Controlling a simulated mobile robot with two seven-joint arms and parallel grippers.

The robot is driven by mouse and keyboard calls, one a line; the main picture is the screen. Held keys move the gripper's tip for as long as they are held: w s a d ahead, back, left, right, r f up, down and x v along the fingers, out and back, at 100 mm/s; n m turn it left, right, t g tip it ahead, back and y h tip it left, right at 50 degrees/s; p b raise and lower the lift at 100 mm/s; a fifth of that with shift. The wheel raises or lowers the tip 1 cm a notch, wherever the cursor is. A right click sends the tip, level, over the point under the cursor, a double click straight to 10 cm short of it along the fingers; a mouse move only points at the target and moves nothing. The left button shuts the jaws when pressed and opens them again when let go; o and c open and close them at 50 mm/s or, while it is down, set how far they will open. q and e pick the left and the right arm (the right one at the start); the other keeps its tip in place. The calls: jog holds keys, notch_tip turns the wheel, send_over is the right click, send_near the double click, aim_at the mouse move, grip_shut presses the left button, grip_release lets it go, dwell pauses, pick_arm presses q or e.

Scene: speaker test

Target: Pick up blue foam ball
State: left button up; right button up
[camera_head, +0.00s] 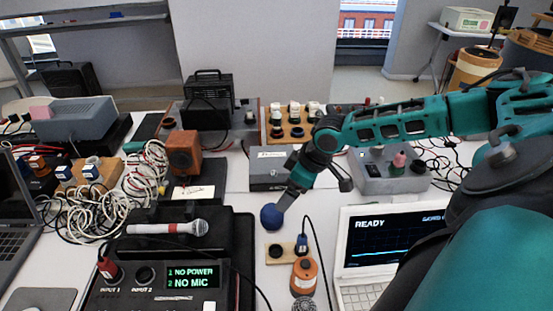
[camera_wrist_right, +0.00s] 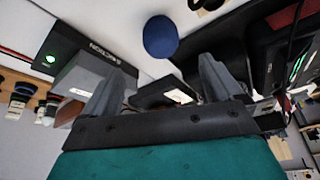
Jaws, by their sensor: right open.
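The blue foam ball (camera_head: 270,216) rests on the white table, just right of the black mixer case, in the head view. My right gripper (camera_head: 287,197) comes in from the upper right, its tip right beside the ball. In the right wrist view my gripper (camera_wrist_right: 162,64) is open with nothing between its fingers. The ball (camera_wrist_right: 160,36) shows there just beyond the fingertips, roughly centred between them. I cannot tell from the head view whether a finger touches it. My left gripper is not in view.
A microphone (camera_head: 167,228) lies on the black case at left. A small wooden block with plugs (camera_head: 287,254), an orange round device (camera_head: 304,276) and a white laptop (camera_head: 380,243) stand to the right. A grey box (camera_head: 268,169) is behind. White cables (camera_head: 105,205) tangle at left.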

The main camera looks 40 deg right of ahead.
aim_at(274, 214)
jog(key=x, duration=0.7)
jog(key=shift+r, duration=0.1)
jog(key=shift+x, duration=2.95)
jog(key=shift+s, duration=0.15)
jog(key=c, duration=1)
